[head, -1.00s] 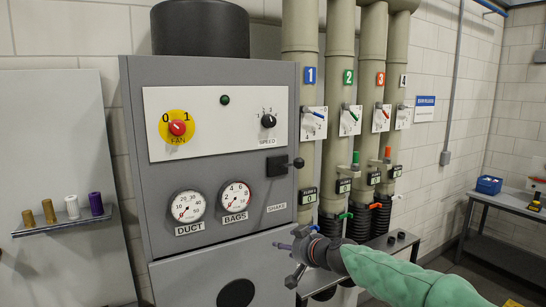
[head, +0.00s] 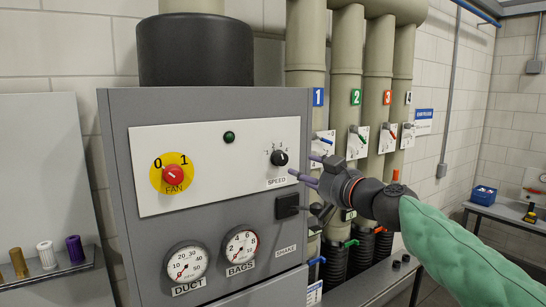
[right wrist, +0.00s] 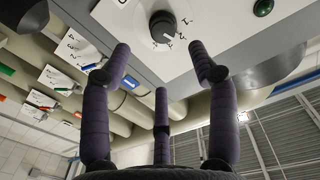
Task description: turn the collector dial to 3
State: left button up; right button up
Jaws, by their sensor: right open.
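The collector dial is a black SPEED knob (head: 279,158) with small numbers around it, on the white panel of the grey cabinet. Its setting is too small to read surely. It also shows at the top of the right wrist view (right wrist: 163,27), beyond the fingertips. My right gripper (head: 302,166) is open and empty, just right of the dial and apart from it, its purple fingers pointing toward the panel. In the right wrist view its spread fingers (right wrist: 163,60) have nothing between them. My left gripper is not in view.
A red FAN knob (head: 173,174) on a yellow disc is at the panel's left, with a green lamp (head: 229,137) above. A black SHAKE lever box (head: 287,205) sits below the dial. Numbered pipes (head: 346,90) with gate plates stand close on the right. Gauges (head: 187,264) are lower down.

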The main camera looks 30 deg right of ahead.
aim_at(283, 161)
jog(key=w+p, duration=0.1)
jog(key=w, duration=0.3)
jog(key=w+p, duration=0.1)
jog(key=w, duration=0.3)
jog(key=shift+w+a+r+p, duration=0.2)
jog(key=shift+w+p, duration=0.15)
jog(key=shift+p, duration=0.05)
jog(key=shift+w, duration=0.8)
jog(key=shift+s, duration=0.1)
jog(key=c, duration=1.1)
